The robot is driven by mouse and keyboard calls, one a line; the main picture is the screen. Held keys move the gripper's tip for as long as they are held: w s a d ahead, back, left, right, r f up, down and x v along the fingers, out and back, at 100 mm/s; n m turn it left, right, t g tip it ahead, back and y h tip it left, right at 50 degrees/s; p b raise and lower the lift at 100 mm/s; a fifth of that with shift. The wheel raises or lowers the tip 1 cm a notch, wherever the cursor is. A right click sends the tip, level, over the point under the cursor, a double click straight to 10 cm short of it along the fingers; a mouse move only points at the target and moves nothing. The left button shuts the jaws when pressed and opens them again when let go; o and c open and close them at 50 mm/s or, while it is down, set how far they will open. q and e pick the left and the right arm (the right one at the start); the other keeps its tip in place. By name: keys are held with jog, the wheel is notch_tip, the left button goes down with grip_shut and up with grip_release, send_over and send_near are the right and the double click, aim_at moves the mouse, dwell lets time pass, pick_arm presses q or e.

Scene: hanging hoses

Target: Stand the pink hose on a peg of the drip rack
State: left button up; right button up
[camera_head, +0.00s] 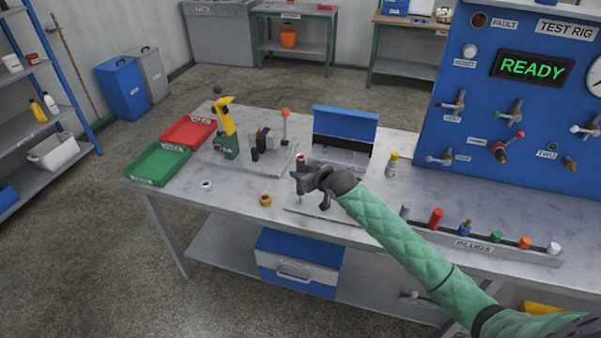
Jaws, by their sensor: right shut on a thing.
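My right gripper (301,175) is shut on a small, dark pink, upright piece (300,187), which I take to be the pink hose. It is held over the middle of the bench, and the gripper hides part of it. I cannot tell whether the hose's lower end touches the plate. My left gripper is not in view.
A plug rack (478,246) with several coloured plugs stands to the right. A blue-backed stand (345,124), a small bottle (392,164), and a green tray (158,164) and red tray (189,132) are around. An orange ring (265,200) and white ring (206,185) lie at the front left.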

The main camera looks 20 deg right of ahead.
pick_arm(q)
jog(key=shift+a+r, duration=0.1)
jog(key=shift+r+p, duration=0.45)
jog(key=shift+p, duration=0.1)
dwell(0.7)
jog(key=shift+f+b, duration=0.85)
pick_arm(e)
jog(key=shift+f, duration=2.2)
jog(key=o, duration=1.1)
jog(key=shift+s+d+r+b, duration=0.1)
jog(key=shift+s+d+b, duration=0.15)
jog(key=shift+s, duration=0.25)
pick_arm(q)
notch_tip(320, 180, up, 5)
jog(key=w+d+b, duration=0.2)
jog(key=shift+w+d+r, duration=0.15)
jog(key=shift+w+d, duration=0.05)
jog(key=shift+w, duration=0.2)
pick_arm(e)
jog(key=shift+v, duration=3.35)
jog(key=shift+r, duration=0.1)
